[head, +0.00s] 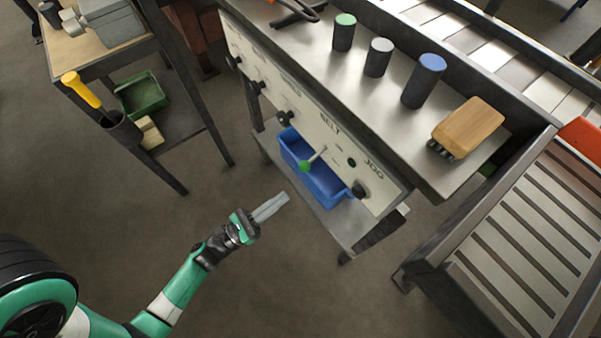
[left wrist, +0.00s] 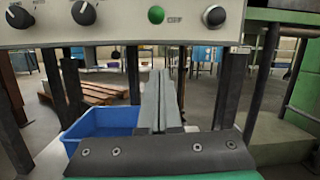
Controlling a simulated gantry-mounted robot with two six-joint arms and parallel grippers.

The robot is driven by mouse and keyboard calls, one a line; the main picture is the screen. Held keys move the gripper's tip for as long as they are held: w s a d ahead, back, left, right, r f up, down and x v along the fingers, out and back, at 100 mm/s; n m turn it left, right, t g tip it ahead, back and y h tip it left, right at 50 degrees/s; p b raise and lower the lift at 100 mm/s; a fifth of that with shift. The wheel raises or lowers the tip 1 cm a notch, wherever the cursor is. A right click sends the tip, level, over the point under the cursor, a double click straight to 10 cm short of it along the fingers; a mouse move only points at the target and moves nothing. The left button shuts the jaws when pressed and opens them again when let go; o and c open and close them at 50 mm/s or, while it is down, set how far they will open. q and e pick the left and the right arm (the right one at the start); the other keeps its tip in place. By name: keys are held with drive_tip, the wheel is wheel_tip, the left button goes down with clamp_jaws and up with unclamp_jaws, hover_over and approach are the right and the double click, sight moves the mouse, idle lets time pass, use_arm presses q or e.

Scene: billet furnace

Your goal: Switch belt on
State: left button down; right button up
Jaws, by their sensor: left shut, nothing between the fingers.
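The control panel (head: 300,120) on the bench front carries the words BELT and JOG. Near the BELT label a metal lever ends in a green ball (head: 305,166), sticking out from the panel. A dark green button (head: 351,162) sits right of it. In the left wrist view a green round knob (left wrist: 156,15) shows near the top; whether it is the lever's ball or the button I cannot tell. My left gripper (head: 284,197) is shut and empty, in front of and below the panel, apart from the lever. Its fingers (left wrist: 160,85) point toward the panel's underside. My right gripper is not in view.
A blue bin (head: 290,143) stands on the shelf under the panel. Black knobs (head: 359,189) stick out along the panel. Green, grey and blue-topped cylinders and a wooden-backed brush (head: 468,127) stand on the bench. A slatted table (head: 530,235) is at right. The floor around my left arm is clear.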

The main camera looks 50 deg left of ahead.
sight(314, 158)
use_arm(q)
drive_tip(key=b+x, duration=0.2)
drive_tip(key=x, duration=0.8)
drive_tip(key=s+r+p, duration=0.2)
drive_tip(key=r+p, duration=0.1)
drive_tip(key=shift+a+r, duration=0.25)
drive_tip(key=shift+s, duration=0.1)
